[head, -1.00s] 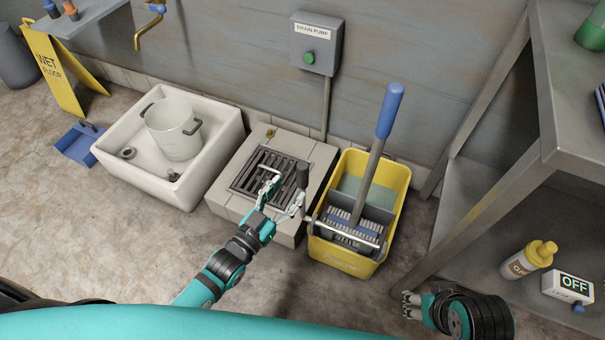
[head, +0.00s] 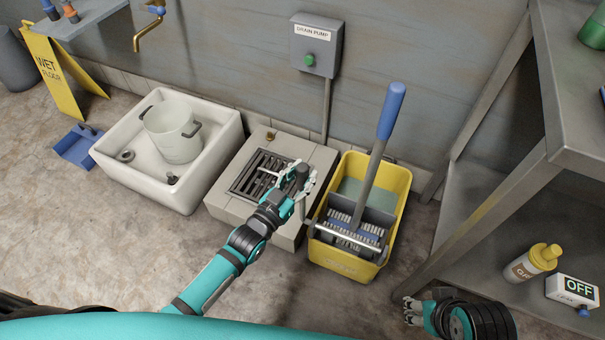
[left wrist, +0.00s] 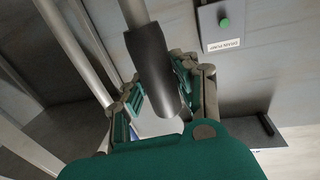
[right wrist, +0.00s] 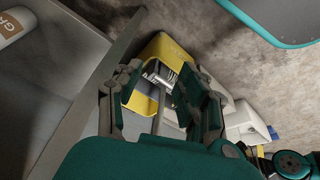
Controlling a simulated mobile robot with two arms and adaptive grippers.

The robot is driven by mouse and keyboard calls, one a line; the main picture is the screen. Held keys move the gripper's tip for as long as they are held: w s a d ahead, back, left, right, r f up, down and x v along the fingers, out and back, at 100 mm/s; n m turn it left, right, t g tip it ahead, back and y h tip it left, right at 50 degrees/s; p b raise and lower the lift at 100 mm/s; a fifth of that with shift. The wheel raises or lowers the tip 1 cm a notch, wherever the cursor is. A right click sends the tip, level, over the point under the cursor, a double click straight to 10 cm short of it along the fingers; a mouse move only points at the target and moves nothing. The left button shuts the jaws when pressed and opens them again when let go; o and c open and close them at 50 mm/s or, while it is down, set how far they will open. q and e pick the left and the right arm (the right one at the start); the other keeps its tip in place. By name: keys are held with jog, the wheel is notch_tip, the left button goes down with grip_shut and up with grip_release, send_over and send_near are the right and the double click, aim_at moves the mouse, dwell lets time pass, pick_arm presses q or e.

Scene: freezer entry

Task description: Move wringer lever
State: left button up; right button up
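The wringer sits on the yellow bucket (head: 345,262). Its lever has a thin metal rod and a dark grip (head: 303,176), which stands at the bucket's left side, over the drain block. My left gripper (head: 301,184) is at this grip. In the left wrist view, the dark grip (left wrist: 155,65) lies between the two spread fingers, with a gap visible at least on the left. My right gripper (head: 411,307) is low by the shelf. In the right wrist view, its fingers (right wrist: 160,90) are apart and empty.
A blue-handled shaft (head: 390,110) rises from the bucket. The drain grate (head: 255,178) and white basin (head: 215,180) with a clear pot (head: 172,135) are to the left. A metal shelf (head: 490,215) stands at right. The floor in front is open.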

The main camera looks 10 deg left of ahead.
pick_arm(q)
grip_shut()
